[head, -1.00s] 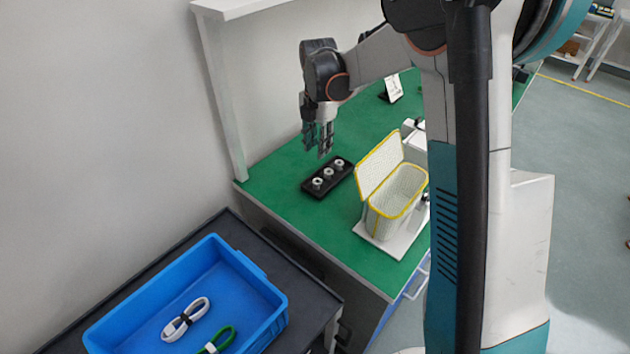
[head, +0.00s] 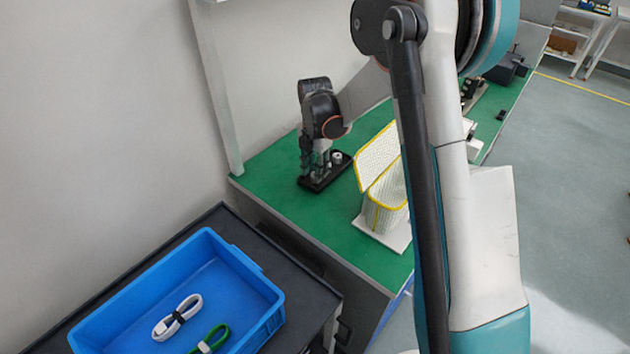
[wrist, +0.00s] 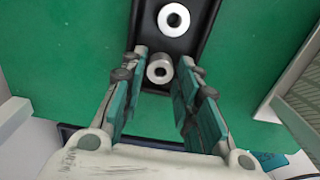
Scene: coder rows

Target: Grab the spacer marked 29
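Ring-shaped spacers stand in a black tray (head: 313,185) on the green bench. One white spacer (head: 338,157) shows in the head view beside my gripper (head: 317,170), which has come down over the tray and hides the others. In the wrist view, my gripper (wrist: 163,64) is open. A grey spacer (wrist: 160,70) sits between its fingertips, with a gap on each side. A white spacer (wrist: 174,19) lies farther along the black tray (wrist: 150,28), beyond the fingertips. No number can be read on any spacer.
A white basket with yellow trim and an open lid (head: 378,157) stands on a white base just right of the tray. A wall and upright post (head: 215,90) are to the left. A blue bin (head: 245,265) with bundled cables stands in front. The bench in front of the tray is clear.

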